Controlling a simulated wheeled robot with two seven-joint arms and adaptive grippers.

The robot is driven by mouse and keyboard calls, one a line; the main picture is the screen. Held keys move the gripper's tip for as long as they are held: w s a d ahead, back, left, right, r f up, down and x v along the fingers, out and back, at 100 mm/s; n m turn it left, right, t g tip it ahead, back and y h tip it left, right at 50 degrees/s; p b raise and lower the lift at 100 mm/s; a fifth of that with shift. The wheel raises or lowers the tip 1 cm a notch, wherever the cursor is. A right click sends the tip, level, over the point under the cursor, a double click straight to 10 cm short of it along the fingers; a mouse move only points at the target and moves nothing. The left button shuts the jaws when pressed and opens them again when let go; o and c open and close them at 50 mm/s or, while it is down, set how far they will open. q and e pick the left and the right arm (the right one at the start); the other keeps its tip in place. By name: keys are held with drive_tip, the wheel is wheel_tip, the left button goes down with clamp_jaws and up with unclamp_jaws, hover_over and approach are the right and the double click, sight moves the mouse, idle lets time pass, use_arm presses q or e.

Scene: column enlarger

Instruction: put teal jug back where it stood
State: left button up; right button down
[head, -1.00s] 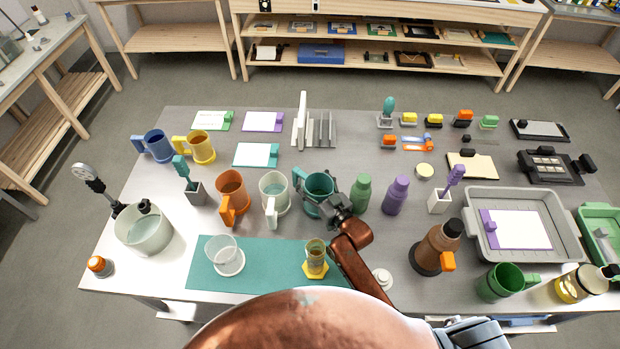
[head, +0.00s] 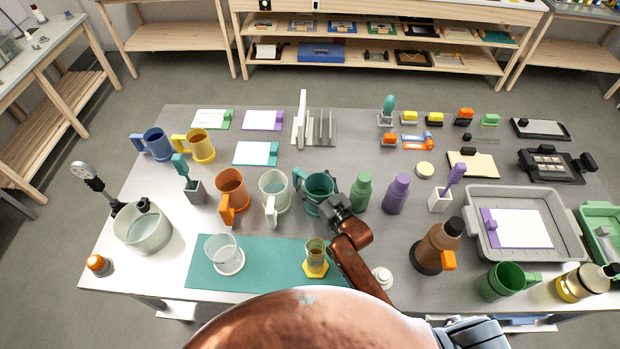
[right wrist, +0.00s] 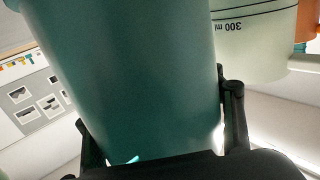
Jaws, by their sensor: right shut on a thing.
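The teal jug (head: 318,185) stands upright in the row of jugs, between a clear jug (head: 274,187) and a green bottle (head: 361,192). My right gripper (head: 334,205) is shut on the teal jug from its near side and hides part of its lower front. In the right wrist view the teal jug (right wrist: 130,75) fills the middle, between the two dark fingers. I cannot tell whether its base rests on the table. My left gripper is not in view.
An orange jug (head: 231,192) stands left of the clear jug. A purple bottle (head: 396,194) stands right of the green one. In front are a teal mat (head: 270,262) with a clear beaker (head: 224,253) and a small yellow-based cylinder (head: 315,257). The brown bottle (head: 437,245) stands right of my arm.

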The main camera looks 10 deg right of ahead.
sight(324, 195)
idle(0.3)
drive_tip(key=shift+c, duration=2.1)
unclamp_jaws()
drive_tip(key=shift+f, duration=0.15)
drive_tip(key=shift+p+v, duration=0.55)
drive_tip(key=shift+v, duration=0.55)
drive_tip(key=shift+p+v, duration=1.15)
drive_tip(key=shift+v, duration=1.75)
